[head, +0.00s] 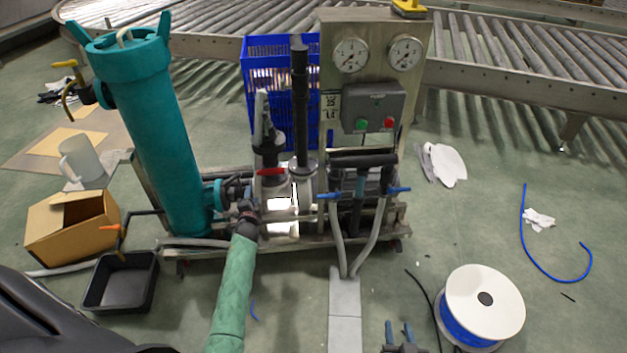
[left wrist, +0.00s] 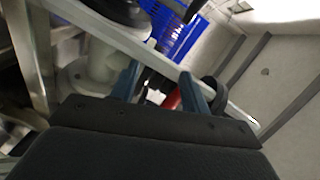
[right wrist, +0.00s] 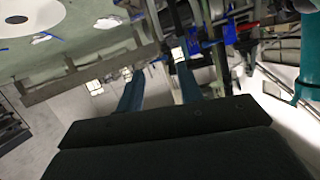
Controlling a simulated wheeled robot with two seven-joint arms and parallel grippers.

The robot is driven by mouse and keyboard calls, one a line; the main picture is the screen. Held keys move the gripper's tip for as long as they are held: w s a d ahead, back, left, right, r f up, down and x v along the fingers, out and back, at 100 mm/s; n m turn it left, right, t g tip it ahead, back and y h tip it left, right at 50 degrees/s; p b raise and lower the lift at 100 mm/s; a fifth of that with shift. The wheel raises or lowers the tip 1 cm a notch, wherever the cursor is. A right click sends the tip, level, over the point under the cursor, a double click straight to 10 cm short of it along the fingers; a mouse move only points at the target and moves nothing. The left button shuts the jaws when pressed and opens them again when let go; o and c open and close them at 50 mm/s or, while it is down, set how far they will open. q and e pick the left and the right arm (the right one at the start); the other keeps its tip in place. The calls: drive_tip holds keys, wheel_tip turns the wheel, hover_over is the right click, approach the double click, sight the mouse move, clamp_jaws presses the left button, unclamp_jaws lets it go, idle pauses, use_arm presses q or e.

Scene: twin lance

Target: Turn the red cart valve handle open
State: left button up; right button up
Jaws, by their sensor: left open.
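The red valve handle (head: 271,171) is a short bar low on the cart (head: 290,246), below a black fitting. In the left wrist view a red bar (left wrist: 172,100), which looks like this handle, shows between the fingers of my left gripper (left wrist: 160,76). That gripper is open, and its palm hides part of the bar; I cannot tell whether it touches. I cannot make out the left gripper clearly in the head view. My right gripper (head: 398,329) is open and empty at the bottom edge, apart from the cart; its fingers also show in the right wrist view (right wrist: 156,76).
A teal column (head: 160,130) and green hose (head: 232,290) stand left of the handle. Blue handles (head: 399,190) and grey hoses are right of it. A black tray (head: 121,283), cardboard box (head: 88,230) and white reel (head: 484,305) are on the floor. Right floor is mostly open.

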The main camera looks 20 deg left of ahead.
sight(271, 170)
use_arm(q)
drive_tip(key=w+d+r+m+t+h, duration=0.2)
drive_tip(key=d+r+m+t+h, duration=0.25)
drive_tip(key=d+m, duration=0.25)
drive_tip(key=x, duration=0.8)
drive_tip(key=shift+m+b, duration=0.3)
use_arm(e)
wheel_tip(271, 170, up, 12)
drive_tip(key=w+d+t, duration=0.1)
drive_tip(key=w+t, duration=0.1)
drive_tip(key=t, duration=0.4)
drive_tip(key=shift+w+d+f+y, duration=0.2)
drive_tip(key=shift+d+f+y, duration=0.05)
drive_tip(key=shift+y, duration=0.15)
use_arm(q)
drive_tip(key=shift+s+a+f, duration=0.1)
drive_tip(key=c, duration=1)
use_arm(e)
drive_tip(key=shift+s, duration=0.1)
